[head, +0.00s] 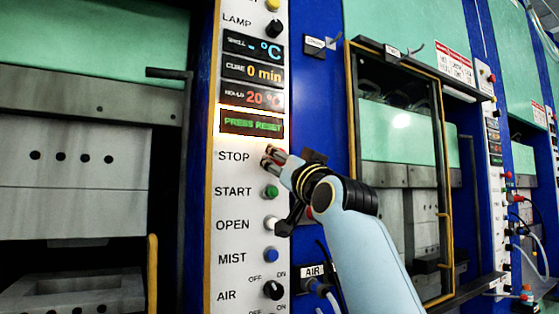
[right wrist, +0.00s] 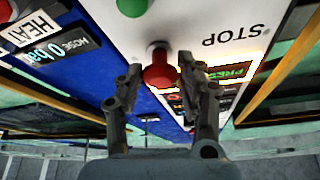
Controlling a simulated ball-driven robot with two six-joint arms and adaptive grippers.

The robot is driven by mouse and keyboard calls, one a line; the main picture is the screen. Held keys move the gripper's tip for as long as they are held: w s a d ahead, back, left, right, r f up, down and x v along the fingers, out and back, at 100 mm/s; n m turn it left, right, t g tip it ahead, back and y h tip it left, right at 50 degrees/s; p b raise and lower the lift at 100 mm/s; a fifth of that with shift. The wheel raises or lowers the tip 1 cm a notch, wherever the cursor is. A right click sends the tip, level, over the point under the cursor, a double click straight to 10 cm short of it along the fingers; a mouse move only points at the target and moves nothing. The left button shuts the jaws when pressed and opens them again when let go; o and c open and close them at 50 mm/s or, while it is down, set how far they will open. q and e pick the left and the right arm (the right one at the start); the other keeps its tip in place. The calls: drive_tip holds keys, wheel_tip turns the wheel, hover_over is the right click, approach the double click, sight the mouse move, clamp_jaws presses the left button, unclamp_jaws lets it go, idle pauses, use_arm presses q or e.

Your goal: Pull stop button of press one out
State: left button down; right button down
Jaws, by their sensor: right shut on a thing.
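The red stop button (right wrist: 159,74) of the press panel sits beside the STOP label in the right wrist view. In the head view it is mostly hidden behind the fingers of my right gripper (head: 273,158). The fingers of my right gripper (right wrist: 159,68) lie on both sides of the red button, shut on it. The control panel (head: 232,206) is white and upright, with its display (head: 251,123) reading PRESS RESET. My left gripper is not in view.
Below STOP are the green start button (head: 271,192), white open button (head: 271,223), blue mist button (head: 269,255) and black air knob (head: 273,289). The press (head: 90,160) stands left of the panel. Another press with a yellow-edged frame (head: 445,190) stands to the right.

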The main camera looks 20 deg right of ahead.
drive_tip(key=c, duration=1.3)
unclamp_jaws()
drive_tip(key=o, duration=0.5)
drive_tip(key=shift+s, duration=0.1)
drive_tip(key=shift+c, duration=0.2)
drive_tip(key=v, duration=0.7)
drive_tip(key=shift+s, duration=0.2)
drive_tip(key=shift+f, duration=0.1)
